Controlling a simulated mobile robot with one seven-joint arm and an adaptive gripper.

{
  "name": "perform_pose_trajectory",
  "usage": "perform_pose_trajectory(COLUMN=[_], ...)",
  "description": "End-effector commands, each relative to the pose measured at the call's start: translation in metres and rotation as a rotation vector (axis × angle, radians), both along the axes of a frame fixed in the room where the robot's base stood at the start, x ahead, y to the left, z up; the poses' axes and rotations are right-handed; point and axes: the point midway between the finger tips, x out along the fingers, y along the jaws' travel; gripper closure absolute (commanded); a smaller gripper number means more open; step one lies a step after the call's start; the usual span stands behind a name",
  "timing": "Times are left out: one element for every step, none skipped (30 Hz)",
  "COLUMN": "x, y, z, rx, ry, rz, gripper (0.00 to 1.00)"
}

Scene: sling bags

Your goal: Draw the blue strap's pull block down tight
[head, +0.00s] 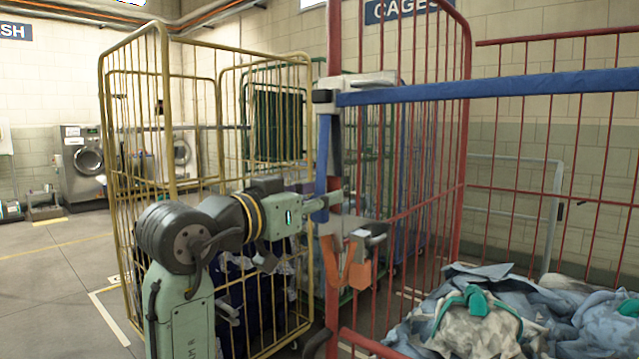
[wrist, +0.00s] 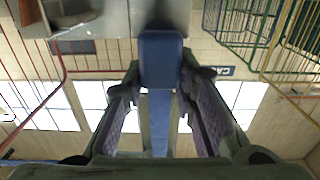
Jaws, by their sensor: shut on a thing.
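The blue strap (head: 480,88) runs level across the front of the red cage, into a grey buckle (head: 355,88) at its post. Its blue tail (head: 323,150) hangs down from there to my gripper (head: 322,205). In the wrist view, my gripper (wrist: 161,75) has its two purple-padded fingers closed on the sides of the blue pull block (wrist: 161,58). The blue strap (wrist: 159,120) shows between the fingers, beyond the block. In the head view the block is mostly hidden by the fingers.
The red cage (head: 466,130) holds crumpled laundry (head: 480,315). A yellow cage (head: 168,110) stands close behind my arm. Open floor (head: 50,290) lies at left.

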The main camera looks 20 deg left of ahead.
Motion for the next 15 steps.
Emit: perform_pose_trajectory(x=[0.0002,0.0000,0.0000,0.0000,-0.0001,0.0000,0.0000,0.0000,0.0000,0.0000,0.0000,0.0001,0.0001,0.0001,0.0003], y=[-0.0005,-0.0006,-0.0006,-0.0006,-0.0006,-0.0005,-0.0005,-0.0005,-0.0006,-0.0006,-0.0006,-0.0007,-0.0007,-0.0007,-0.0005], z=[-0.0136,-0.0157,-0.0175,-0.0182,-0.0186,-0.0188,-0.0187,-0.0187,-0.0187,-0.0189,-0.0191,-0.0192,-0.0193,-0.0194,-0.0195], rx=[-0.001,0.000,0.000,0.000,0.000,0.001,0.001,0.001,0.000,0.000,0.000,0.000,0.001,0.000,0.001], ry=[0.006,0.005,0.005,0.005,0.006,0.007,0.008,0.008,0.009,0.009,0.009,0.009,0.010,0.009,0.010], rz=[-0.002,-0.002,-0.002,-0.002,-0.002,-0.002,-0.002,-0.002,-0.003,-0.003,-0.003,-0.003,-0.003,-0.003,-0.003], gripper=[1.00,1.00,1.00,1.00,1.00,1.00,1.00,1.00,1.00,1.00,1.00,1.00,1.00,0.73,0.70])
